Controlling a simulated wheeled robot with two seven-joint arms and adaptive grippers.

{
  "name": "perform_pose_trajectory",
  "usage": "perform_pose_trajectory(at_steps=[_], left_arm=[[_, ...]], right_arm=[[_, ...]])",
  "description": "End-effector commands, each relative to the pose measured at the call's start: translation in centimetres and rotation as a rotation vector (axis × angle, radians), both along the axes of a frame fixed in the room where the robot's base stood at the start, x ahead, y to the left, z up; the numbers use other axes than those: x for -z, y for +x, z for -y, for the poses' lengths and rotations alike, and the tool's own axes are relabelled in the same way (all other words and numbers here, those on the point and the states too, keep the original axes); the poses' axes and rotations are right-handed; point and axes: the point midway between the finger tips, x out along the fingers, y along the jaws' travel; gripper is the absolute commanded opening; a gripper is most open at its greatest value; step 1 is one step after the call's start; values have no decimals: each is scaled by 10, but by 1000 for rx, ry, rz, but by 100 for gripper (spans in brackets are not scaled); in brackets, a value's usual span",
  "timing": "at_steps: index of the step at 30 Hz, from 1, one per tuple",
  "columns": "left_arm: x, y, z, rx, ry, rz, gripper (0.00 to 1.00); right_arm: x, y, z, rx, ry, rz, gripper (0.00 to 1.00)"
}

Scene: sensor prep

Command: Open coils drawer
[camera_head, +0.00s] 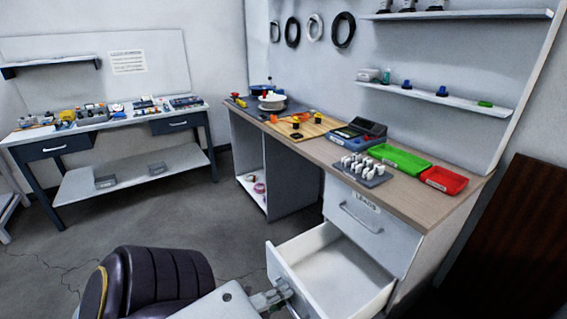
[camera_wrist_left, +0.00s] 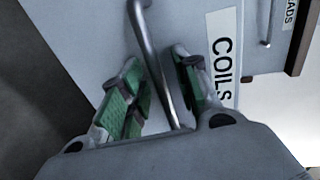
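The coils drawer (camera_head: 335,270) is the lower drawer of the bench unit. It is pulled well out, and its white inside shows and looks empty. Its grey front (camera_wrist_left: 90,30) with the "COILS" label (camera_wrist_left: 221,60) fills much of the left wrist view. My left gripper (camera_head: 275,296) is at the drawer's front. In the left wrist view the bar handle (camera_wrist_left: 152,45) runs between its two green-padded fingers (camera_wrist_left: 158,75), which stand apart with gaps visible beside the bar. My right gripper is not in view.
The closed "LEADS" drawer (camera_head: 366,222) is above. The bench top (camera_head: 330,147) holds a green tray (camera_head: 400,158), a red tray (camera_head: 443,179) and a rack of white pieces (camera_head: 362,170). A second table (camera_head: 108,123) stands at the left. Floor (camera_head: 185,215) between is clear.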

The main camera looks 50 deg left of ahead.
Motion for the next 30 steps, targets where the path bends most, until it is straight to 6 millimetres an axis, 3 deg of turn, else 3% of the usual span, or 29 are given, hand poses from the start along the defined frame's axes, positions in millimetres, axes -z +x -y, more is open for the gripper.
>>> perform_pose_trajectory(at_steps=[8,30], left_arm=[[-3,-17,-1,-1,-1,-1,32],[-19,-99,-7,-1,-1,-2,32]], right_arm=[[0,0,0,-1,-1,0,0],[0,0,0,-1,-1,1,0]])
